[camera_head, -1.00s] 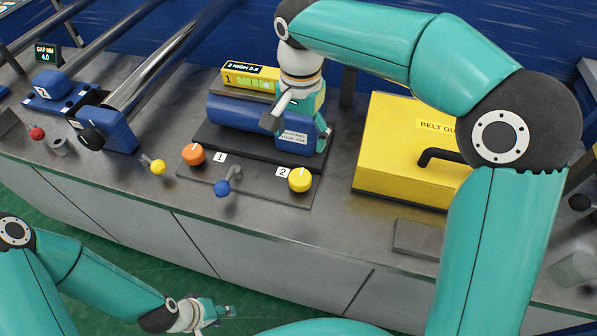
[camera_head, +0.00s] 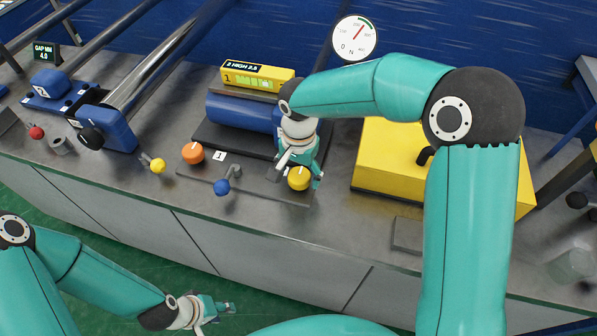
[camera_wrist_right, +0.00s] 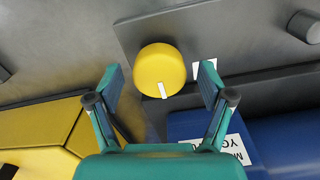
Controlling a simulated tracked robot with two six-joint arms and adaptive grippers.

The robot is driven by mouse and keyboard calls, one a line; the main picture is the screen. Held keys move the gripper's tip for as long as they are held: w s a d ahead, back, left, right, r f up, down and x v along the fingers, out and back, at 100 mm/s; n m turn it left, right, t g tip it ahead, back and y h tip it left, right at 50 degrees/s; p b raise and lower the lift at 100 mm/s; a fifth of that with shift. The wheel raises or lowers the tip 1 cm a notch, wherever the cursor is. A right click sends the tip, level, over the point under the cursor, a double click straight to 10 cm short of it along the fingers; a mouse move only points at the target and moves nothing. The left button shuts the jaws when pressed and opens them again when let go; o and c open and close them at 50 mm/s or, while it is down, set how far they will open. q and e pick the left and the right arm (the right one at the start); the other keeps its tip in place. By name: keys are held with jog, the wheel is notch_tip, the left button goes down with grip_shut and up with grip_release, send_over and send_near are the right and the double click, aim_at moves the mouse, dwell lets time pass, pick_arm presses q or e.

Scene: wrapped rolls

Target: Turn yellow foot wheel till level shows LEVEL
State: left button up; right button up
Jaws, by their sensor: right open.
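The yellow foot wheel (camera_head: 299,178) sits on the dark plate at the right end of the blue motor's front. In the right wrist view the yellow wheel (camera_wrist_right: 160,70) shows a white mark and lies between my spread fingertips, just ahead of them. My right gripper (camera_head: 302,172) is open around or just above the wheel; contact cannot be told. The level display (camera_head: 257,77) on top of the motor reads "2 HIGH 2.5" on a yellow housing. My left gripper (camera_head: 222,308) hangs low in front of the bench, away from the wheel; its finger state is unclear.
An orange wheel (camera_head: 193,153) and a blue-knobbed lever (camera_head: 222,187) stand left of the yellow wheel. The yellow belt guard box (camera_head: 375,165) stands to the right. A round dial (camera_head: 354,38) is behind. The blue motor (camera_head: 240,112) is behind the wheels.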

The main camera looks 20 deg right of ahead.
jog(key=c, duration=1.2)
jog(key=shift+o, duration=0.2)
